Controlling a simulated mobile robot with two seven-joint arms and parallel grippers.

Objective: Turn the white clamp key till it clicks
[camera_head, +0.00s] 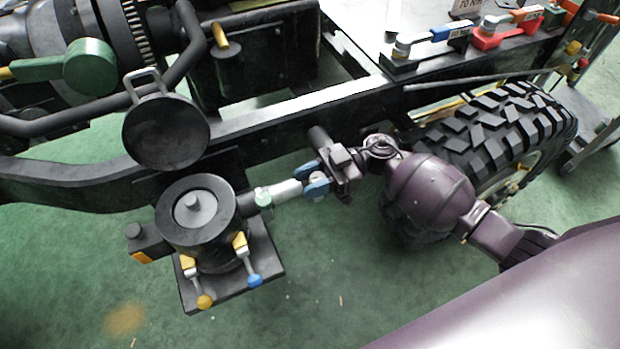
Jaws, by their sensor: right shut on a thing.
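The white clamp key (286,191) sticks out to the right from the side of a black round canister (197,240). It has a pale green piece at its canister end. My right gripper (317,183), with blue fingertips, is shut on the outer end of the white key. The fingertips hide that end. Two other small keys hang at the canister's front, one with a blue knob (254,280) and one with an orange knob (204,301). The canister's round lid (166,132) stands open. My left gripper is not in view.
A black chassis rail (290,108) runs just behind the canister and my right gripper. A big treaded tyre (510,125) stands behind my right arm. A green-handled part (88,67) is at the upper left. The green floor in front is mostly clear.

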